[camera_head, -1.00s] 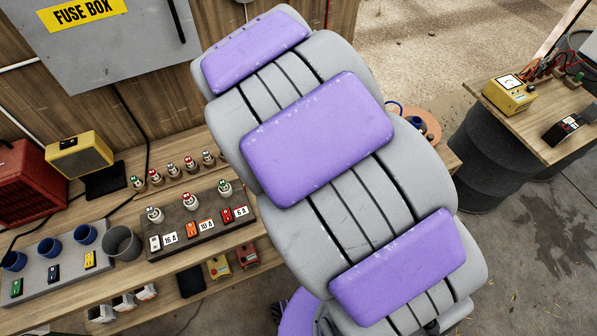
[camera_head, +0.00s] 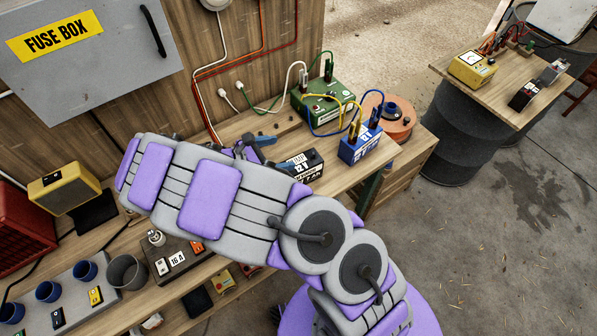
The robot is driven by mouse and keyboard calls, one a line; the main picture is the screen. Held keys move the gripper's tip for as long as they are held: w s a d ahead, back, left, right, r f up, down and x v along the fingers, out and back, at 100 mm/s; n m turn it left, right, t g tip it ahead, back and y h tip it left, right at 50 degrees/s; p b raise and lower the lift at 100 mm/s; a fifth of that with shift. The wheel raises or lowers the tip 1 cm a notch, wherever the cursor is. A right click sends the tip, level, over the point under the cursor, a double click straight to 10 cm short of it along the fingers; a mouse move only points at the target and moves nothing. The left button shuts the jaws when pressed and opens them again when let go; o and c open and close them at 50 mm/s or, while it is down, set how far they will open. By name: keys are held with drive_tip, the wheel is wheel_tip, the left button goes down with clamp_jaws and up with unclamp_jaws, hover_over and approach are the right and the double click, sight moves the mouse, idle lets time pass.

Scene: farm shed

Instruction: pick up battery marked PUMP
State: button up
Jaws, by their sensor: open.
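A black battery (camera_head: 308,164) with a white label reading 12 V stands on the bench, partly hidden by my arm. A blue battery-like block (camera_head: 359,147) with yellow and blue leads stands to its right. The word PUMP is not legible on either. My gripper (camera_head: 262,148) seems to be the dark piece with blue fingers just left of the black battery. It is open, mostly hidden behind my arm, and I cannot tell whether it touches the battery.
A green unit (camera_head: 323,103) with leads stands behind, and an orange reel (camera_head: 390,118) at the bench's right end. A fuse block (camera_head: 180,258) and grey cup (camera_head: 127,271) sit front left. A separate table (camera_head: 497,88) on a dark drum holds a yellow meter (camera_head: 472,68).

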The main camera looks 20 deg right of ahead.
drive_tip(key=b, duration=0.2)
approach(298, 164)
drive_tip(key=f, duration=0.1)
drive_tip(key=x, duration=0.5)
drive_tip(key=r+x, duration=0.1)
drive_tip(key=x, duration=0.2)
drive_tip(key=shift+d+f+b, duration=0.15)
drive_tip(key=shift+d+b, duration=0.2)
drive_tip(key=shift+b, duration=0.05)
drive_tip(key=shift+w+f, duration=0.15)
drive_tip(key=shift+a, duration=0.55)
drive_tip(key=shift+d, duration=0.8)
drive_tip(key=c, duration=0.6)
drive_tip(key=shift+a, duration=0.4)
drive_tip(key=c, duration=0.8)
clamp_jaws()
